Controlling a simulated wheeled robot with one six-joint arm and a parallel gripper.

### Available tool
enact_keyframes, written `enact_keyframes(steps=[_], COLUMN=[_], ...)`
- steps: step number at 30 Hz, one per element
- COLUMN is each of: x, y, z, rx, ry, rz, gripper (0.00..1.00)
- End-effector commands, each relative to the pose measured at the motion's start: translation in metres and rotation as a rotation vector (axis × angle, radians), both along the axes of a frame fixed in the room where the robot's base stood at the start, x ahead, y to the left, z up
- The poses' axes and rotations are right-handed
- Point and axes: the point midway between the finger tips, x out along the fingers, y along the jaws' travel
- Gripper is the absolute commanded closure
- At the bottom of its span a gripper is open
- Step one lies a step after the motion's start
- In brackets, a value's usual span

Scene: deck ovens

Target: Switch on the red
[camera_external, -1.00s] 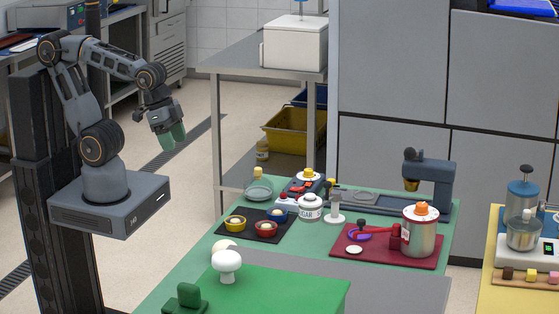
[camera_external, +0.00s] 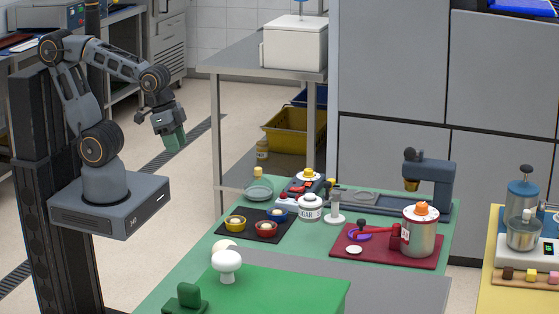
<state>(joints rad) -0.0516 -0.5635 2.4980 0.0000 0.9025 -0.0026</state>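Several red things show on the green worktop (camera_external: 222,258), and I cannot tell which one the task names. A small white box with a red knob (camera_external: 283,196) on top stands left of the sugar jar (camera_external: 310,208). Behind it is a low dark device with red parts (camera_external: 300,187). A red-handled item (camera_external: 381,231) lies on the dark red mat (camera_external: 420,257) at the right. My gripper (camera_external: 174,141) hangs in the air left of the worktop, its green fingers pointing down, well apart from all these things. Its finger gap is too small to make out.
A dark mat (camera_external: 240,230) holds several small bowls. A white mushroom-shaped object (camera_external: 227,263) stands near the front. The floor beneath my gripper is clear.

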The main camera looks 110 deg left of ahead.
Motion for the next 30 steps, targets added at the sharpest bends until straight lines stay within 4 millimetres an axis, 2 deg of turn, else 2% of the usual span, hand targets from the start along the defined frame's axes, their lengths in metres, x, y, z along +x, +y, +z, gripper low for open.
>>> enact_keyframes(steps=[1,5,8,11,15,21,25,30], x=[0.003,0.024,0.051,0.082,0.124,0.167,0.19,0.213], y=[0.007,0.031,0.056,0.086,0.132,0.183,0.204,0.214], z=[-0.01,-0.023,-0.032,-0.04,-0.052,-0.063,-0.062,-0.046], rx=[-0.002,-0.019,-0.029,-0.021,0.016,0.112,0.202,0.341], ry=[0.033,0.094,0.127,0.14,0.132,0.084,0.043,-0.008], rz=[0.027,0.117,0.13,0.045,-0.175,-0.552,-0.806,-1.112], gripper=[0.66,0.78,0.88,0.97,1.0,1.0,1.0,1.0])
